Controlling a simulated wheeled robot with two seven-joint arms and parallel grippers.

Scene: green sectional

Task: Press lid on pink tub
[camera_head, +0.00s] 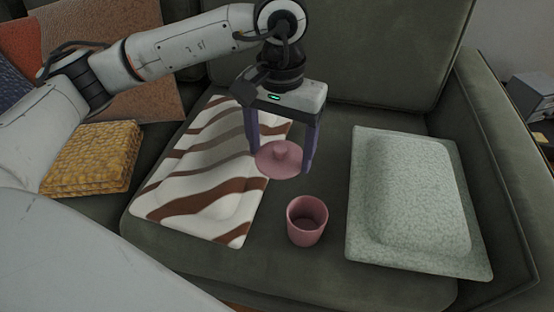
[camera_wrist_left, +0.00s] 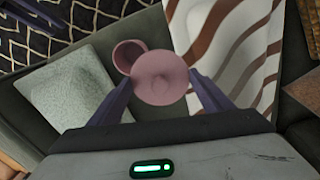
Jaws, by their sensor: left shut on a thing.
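My left gripper (camera_head: 281,160) is shut on the pink lid (camera_head: 280,155), a round disc with a knob on top. It holds the lid in the air above the sofa seat, behind and a little left of the tub. The pink tub (camera_head: 307,220) stands upright on the seat with its mouth open, apart from the lid. In the left wrist view the lid (camera_wrist_left: 160,78) sits between the fingertips and covers part of the tub (camera_wrist_left: 126,52).
A striped brown and white cushion (camera_head: 200,180) lies left of the tub. A pale green cushion (camera_head: 412,200) lies to its right. A yellow woven stack (camera_head: 92,158) is farther left. The green sofa seat (camera_head: 330,275) is bare around the tub.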

